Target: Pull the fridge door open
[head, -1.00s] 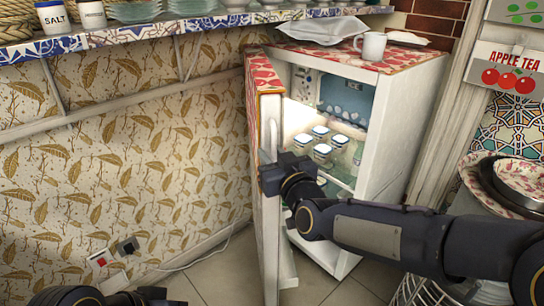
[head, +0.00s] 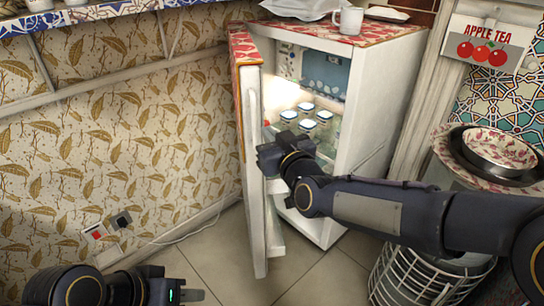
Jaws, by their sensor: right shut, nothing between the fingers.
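The fridge (head: 385,95) stands against the wall with its door (head: 255,215) swung open toward me and to the left. The lit inside shows several lidded jars (head: 307,118) on a shelf. My right gripper (head: 268,158) is shut and empty, at the inner side of the door near its free edge. Whether it touches the door I cannot tell.
A white mug (head: 349,20) and a white bag (head: 300,8) sit on the fridge top. A wire basket (head: 410,280) and patterned bowls (head: 497,152) stand at the right. A socket with a cable (head: 122,219) is on the left wall. The tiled floor (head: 210,262) before the door is clear.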

